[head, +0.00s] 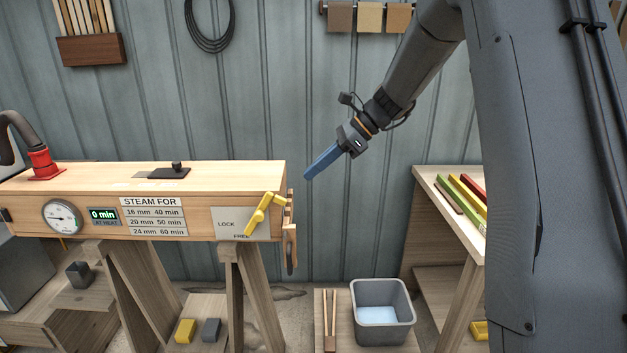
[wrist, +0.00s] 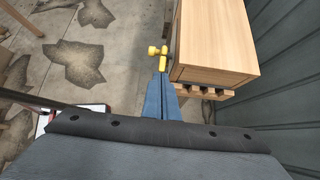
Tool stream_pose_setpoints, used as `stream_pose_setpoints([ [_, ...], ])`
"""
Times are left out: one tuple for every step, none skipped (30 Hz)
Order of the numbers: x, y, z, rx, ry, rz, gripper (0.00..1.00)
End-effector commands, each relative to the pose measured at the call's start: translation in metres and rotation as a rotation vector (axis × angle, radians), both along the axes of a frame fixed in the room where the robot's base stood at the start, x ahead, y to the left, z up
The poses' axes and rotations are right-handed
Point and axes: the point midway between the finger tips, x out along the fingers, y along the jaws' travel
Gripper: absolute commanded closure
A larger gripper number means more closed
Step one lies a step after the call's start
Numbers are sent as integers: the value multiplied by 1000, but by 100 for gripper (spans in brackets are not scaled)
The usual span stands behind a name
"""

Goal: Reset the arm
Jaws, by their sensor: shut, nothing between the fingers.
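My gripper (head: 308,176) is raised in the air in front of the wall, just right of the wooden steam box's end, with nothing around its fingers. Its blue fingers are closed together and empty. In the wrist view my gripper (wrist: 163,78) points toward a yellow lever on the box end. The steam box (head: 100,205) lies level on trestles at the left. My arm comes down from the upper right.
A grey bucket of water (head: 382,315) stands low with wooden tongs (head: 330,325) beside it. A bench (head: 437,185) with coloured strips is at the right. A yellow block (head: 186,331) and a grey block (head: 211,330) sit under the box. Air around my gripper is clear.

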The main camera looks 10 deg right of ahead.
Motion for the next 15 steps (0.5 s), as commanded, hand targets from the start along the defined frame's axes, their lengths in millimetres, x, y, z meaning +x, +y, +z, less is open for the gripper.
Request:
stream_pose_setpoints([
  [0, 0, 0, 0, 0, 0, 100],
  [0, 0, 0, 0, 0, 0, 100],
  [0, 0, 0, 0, 1, -1, 100],
  [0, 0, 0, 0, 1, -1, 100],
  [0, 0, 0, 0, 1, -1, 100],
  [0, 0, 0, 0, 1, -1, 100],
  [0, 0, 0, 0, 1, -1, 100],
  [0, 0, 0, -1, 0, 0, 100],
  [-1, 0, -1, -4, -2, 4, 100],
  [-4, 0, -2, -12, -6, 11, 100],
  [-7, 0, -4, -25, -13, 23, 100],
  [-15, 0, -10, -53, -27, 46, 100],
  [-23, -1, -15, -81, -43, 73, 100],
  [-32, -2, -21, -117, -63, 108, 100],
  [-49, -4, -31, -173, -96, 168, 100],
])
